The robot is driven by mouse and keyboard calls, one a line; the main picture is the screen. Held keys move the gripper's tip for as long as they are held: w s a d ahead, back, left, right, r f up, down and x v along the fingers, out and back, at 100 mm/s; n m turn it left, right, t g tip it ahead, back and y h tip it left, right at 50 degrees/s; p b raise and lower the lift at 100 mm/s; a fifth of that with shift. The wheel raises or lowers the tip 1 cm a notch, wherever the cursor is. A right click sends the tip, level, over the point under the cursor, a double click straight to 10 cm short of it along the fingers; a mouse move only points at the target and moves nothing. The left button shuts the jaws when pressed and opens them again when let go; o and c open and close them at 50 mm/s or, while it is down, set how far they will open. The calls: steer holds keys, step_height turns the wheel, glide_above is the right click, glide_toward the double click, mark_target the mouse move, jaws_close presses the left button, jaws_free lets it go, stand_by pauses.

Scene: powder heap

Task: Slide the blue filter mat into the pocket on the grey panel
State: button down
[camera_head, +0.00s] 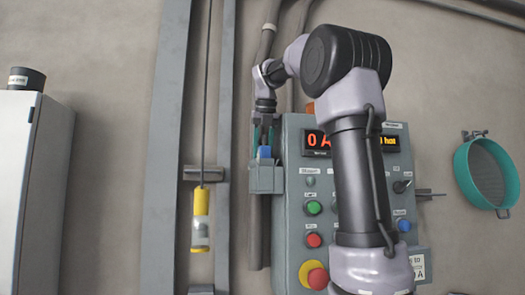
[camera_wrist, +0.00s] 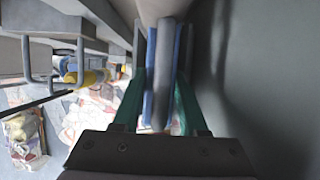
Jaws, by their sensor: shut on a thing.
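The blue filter mat (camera_head: 264,152) shows as a small blue patch at the mouth of the grey pocket (camera_head: 265,180), on the left side of the grey panel (camera_head: 292,232). My gripper (camera_head: 263,140) points down just above the pocket, its green fingers shut on the mat. In the wrist view my gripper (camera_wrist: 160,82) has the blue mat (camera_wrist: 150,75) between its green fingers, with a grey strip along the middle. The mat's lower part is hidden in the head view. I cannot tell how far it is inside the pocket.
My arm covers part of the panel's front, which has red displays and coloured buttons (camera_head: 314,207). A yellow pendant (camera_head: 201,222) hangs on a cable to the left. A white cabinet (camera_head: 22,170) stands at far left. A green round sieve (camera_head: 461,178) hangs at right.

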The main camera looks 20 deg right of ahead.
steer(key=shift+f, duration=0.9)
stand_by(0.3)
